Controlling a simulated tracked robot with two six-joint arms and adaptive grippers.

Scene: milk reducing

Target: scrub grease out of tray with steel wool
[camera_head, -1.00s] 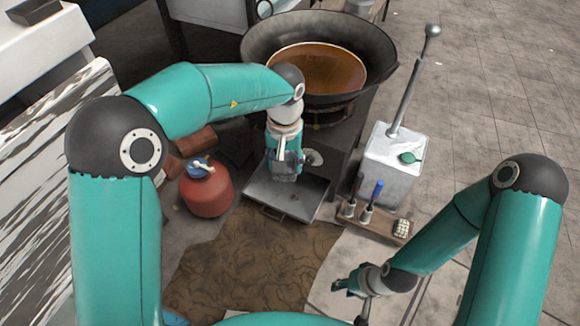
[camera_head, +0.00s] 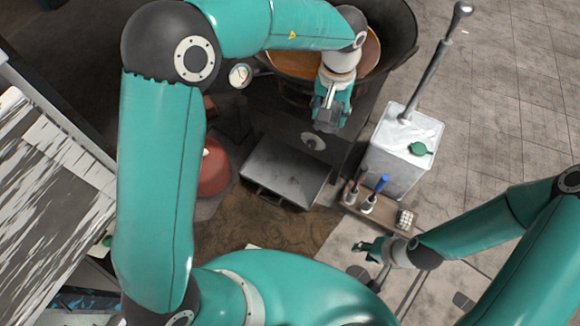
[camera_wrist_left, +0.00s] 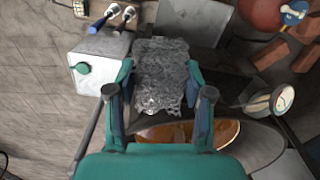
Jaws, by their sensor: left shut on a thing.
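The grey metal tray (camera_head: 285,172) sits low in front of the stove, its bare surface showing in the head view. It also shows partly in the left wrist view (camera_wrist_left: 190,25), beyond the steel wool. My left gripper (camera_head: 329,124) is raised behind and right of the tray, near the wok's front, apart from the tray. In the left wrist view its fingers are shut on a crumpled silvery steel wool pad (camera_wrist_left: 165,75). My right gripper (camera_head: 364,266) is low at the front right, its fingers apart and empty, away from the tray. Grease on the tray is hard to make out.
A white metal can (camera_head: 402,150) with a green cap and tall pump stands right. A small wooden rack (camera_head: 380,212) holds brushes. A red jug (camera_head: 214,172) is left, partly behind my arm.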

